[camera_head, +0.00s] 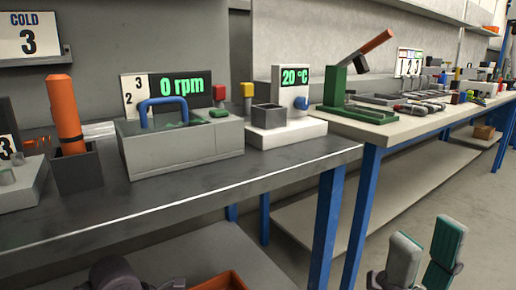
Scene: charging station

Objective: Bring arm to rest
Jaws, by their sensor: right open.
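My right gripper (427,236) is at the bottom right. Its two green-grey finger pads point up and stand apart, with nothing between them. It is in front of the benches, over the floor area, and touches nothing that I can see. The rest of my right arm is below the picture's edge. My left gripper does not show.
A dark bench (210,198) on the left bears a grey box with a blue handle (180,148), an orange cylinder in a dark holder (66,115) and a 20 °C heater (288,130). A second bench (400,131) carries a green lever press (340,90). Floor (470,190) is clear.

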